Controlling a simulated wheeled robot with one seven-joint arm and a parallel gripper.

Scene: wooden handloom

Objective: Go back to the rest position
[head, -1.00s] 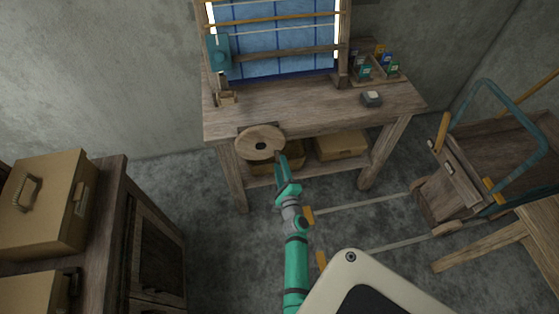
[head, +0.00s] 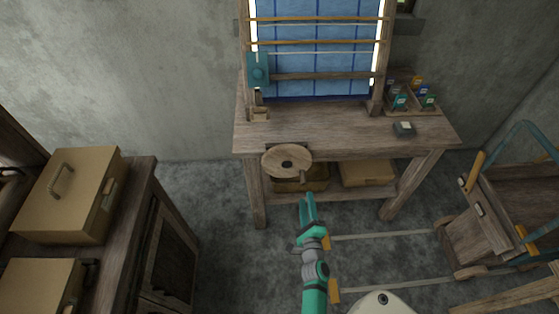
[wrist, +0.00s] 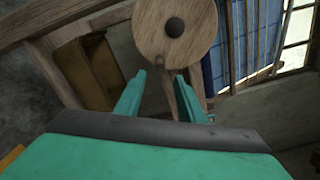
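My gripper (head: 308,207) is teal and stands out in front of the wooden loom table (head: 330,134). In the wrist view, my gripper (wrist: 159,90) has its two fingers apart with nothing between them. A round wooden wheel (head: 287,161) is on the table's front edge, beyond the fingertips. The wheel (wrist: 176,28) also shows at the top of the wrist view. The fingers look clear of it.
A blue cloth (head: 313,60) hangs in the loom frame. A cabinet with cardboard boxes (head: 69,194) stands at left. A cart (head: 490,215) stands at right. Concrete floor (head: 225,245) between them is clear.

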